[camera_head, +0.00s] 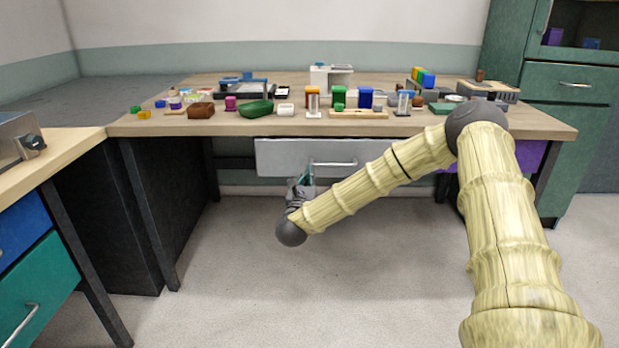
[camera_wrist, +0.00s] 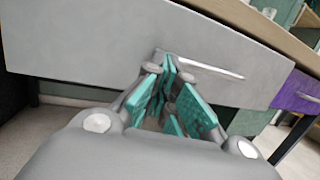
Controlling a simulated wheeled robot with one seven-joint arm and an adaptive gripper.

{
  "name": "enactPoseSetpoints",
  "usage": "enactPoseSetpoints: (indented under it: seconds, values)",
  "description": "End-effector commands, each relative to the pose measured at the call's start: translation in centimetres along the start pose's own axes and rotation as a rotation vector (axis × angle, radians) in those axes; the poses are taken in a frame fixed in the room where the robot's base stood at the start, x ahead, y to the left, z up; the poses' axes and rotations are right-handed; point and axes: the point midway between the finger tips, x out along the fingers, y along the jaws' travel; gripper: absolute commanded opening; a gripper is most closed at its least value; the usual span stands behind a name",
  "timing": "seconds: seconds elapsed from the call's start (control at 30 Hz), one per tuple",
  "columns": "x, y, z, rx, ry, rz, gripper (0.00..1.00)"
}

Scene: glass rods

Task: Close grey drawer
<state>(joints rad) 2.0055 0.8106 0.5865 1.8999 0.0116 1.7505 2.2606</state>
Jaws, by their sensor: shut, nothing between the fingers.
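The grey drawer (camera_head: 283,158) is under the middle of the wooden table, its front facing me with a silver bar handle (camera_head: 335,164). In the wrist view the grey drawer front (camera_wrist: 90,45) fills the upper part and its handle (camera_wrist: 208,68) runs to the right of the fingers. My gripper (camera_head: 306,179) is at the left end of the handle, in front of the drawer front. In the wrist view my gripper (camera_wrist: 170,75) has teal finger pads close together with nothing held. I cannot tell whether the fingertips touch the drawer, or how far it stands out.
The table (camera_head: 150,127) carries several small items, including a green bowl (camera_head: 256,108) and a brown block (camera_head: 201,110). A purple drawer (camera_head: 530,154) is at the right. A side counter (camera_head: 60,150) stands at the left. The floor (camera_head: 230,270) below is clear.

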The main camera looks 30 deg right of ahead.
Motion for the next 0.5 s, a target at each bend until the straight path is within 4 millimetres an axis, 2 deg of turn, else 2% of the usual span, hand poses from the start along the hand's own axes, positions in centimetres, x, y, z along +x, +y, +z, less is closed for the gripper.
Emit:
enactPoseSetpoints:
  seconds: [0.3,0.5]
  values:
    - [4.0,0.8,-1.1,0.001,-0.002,-0.002,0.0]
    - [4.8,0.9,-0.8,0.0,-0.002,-0.002,0.0]
